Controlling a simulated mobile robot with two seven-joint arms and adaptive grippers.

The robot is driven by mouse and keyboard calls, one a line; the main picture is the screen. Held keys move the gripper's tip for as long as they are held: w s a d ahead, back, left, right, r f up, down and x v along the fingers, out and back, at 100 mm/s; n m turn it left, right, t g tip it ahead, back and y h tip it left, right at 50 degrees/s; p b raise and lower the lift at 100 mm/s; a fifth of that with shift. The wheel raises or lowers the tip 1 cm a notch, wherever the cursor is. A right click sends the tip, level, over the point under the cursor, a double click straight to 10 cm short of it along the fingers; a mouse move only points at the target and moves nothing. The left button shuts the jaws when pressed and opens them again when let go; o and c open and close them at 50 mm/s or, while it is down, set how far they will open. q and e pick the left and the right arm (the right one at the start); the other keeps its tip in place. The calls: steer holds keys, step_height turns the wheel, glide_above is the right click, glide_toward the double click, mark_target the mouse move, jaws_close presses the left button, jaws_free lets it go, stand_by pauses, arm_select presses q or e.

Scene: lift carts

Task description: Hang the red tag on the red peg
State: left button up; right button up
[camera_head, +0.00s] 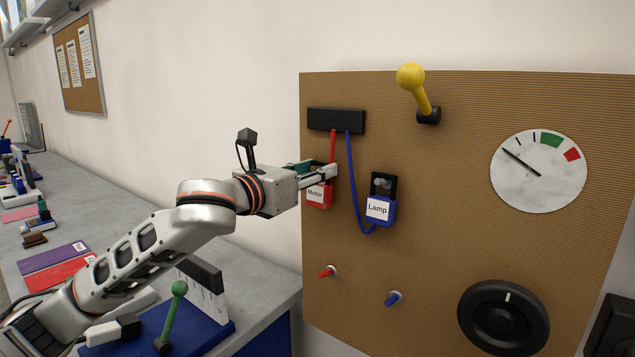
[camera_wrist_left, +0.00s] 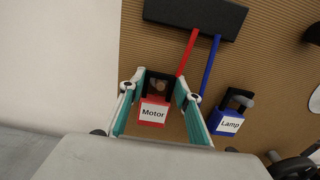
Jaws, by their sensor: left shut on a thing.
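The red tag (camera_head: 319,195), labelled Motor, is at the left part of the brown board, below a black bar. A red cord runs from the bar down to it. In the left wrist view the red tag (camera_wrist_left: 152,112) has a black upper part with an opening, and a round peg end shows in it. My left gripper (camera_head: 328,174) is shut on the red tag; its fingers stand on both sides of it in the left wrist view (camera_wrist_left: 160,95). The red peg (camera_head: 327,272) sticks out of the board below the tag and is bare. My right gripper is not in view.
A blue tag (camera_head: 379,208), labelled Lamp, hangs on a grey peg just right of my gripper, with a looping blue cord. A bare blue peg (camera_head: 394,298) is right of the red peg. A yellow lever (camera_head: 413,82), gauge (camera_head: 538,171) and black knob (camera_head: 503,318) occupy the board's right.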

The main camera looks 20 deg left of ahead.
arm_select(q)
steer(key=shift+r, duration=0.15)
steer(key=shift+r, duration=0.5)
steer(key=shift+s+a+r, duration=0.1)
steer(key=shift+s+a, duration=0.05)
steer(key=shift+s, duration=0.15)
steer(key=b+v, duration=1)
steer(key=v, duration=0.7)
steer(key=shift+s, duration=0.2)
steer(key=shift+r, duration=0.1)
